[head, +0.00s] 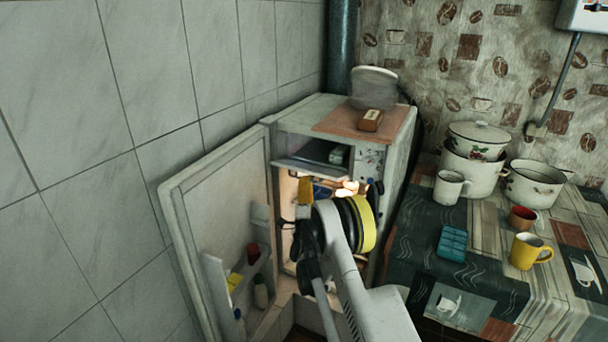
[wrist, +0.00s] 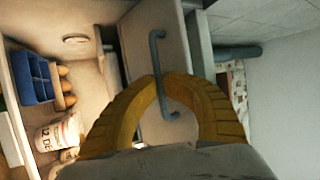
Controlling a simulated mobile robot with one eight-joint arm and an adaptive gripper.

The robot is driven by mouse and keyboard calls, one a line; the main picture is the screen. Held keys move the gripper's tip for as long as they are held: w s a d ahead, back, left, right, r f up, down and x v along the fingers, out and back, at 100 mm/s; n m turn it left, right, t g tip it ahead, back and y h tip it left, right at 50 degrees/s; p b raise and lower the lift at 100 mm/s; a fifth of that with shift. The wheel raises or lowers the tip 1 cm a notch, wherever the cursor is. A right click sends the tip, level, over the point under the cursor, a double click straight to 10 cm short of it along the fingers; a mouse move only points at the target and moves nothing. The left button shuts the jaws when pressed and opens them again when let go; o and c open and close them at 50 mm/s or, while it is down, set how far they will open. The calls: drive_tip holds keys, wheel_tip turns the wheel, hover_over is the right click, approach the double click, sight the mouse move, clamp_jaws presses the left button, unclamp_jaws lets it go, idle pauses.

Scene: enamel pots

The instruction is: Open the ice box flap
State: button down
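The small fridge (head: 385,165) stands with its main door (head: 222,215) swung open to the left. In the wrist view, the ice box flap (wrist: 143,38) is a pale panel with a grey-blue bent bar handle (wrist: 156,50). In the head view my arm covers much of the fridge opening, and one yellow finger (head: 305,190) shows below the upper compartment (head: 318,150). The handle is hidden there. How far the flap stands open is unclear.
The lit interior holds a blue tray (wrist: 33,75) and a white labelled container (wrist: 60,132). Door shelves hold bottles and jars. A tiled wall is close on the left.

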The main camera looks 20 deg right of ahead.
drive_tip(key=shift+d+f+n+t, duration=0.2)
drive_tip(key=shift+f+n+t, duration=0.2)
drive_tip(key=shift+f+t, duration=0.15)
drive_tip(key=shift+d+f+n+t, duration=0.15)
drive_tip(key=shift+f+n+t, duration=0.25)
drive_tip(key=shift+f+t, duration=0.15)
drive_tip(key=c, duration=1.8)
unclamp_jaws()
drive_tip(key=shift+d, duration=0.1)
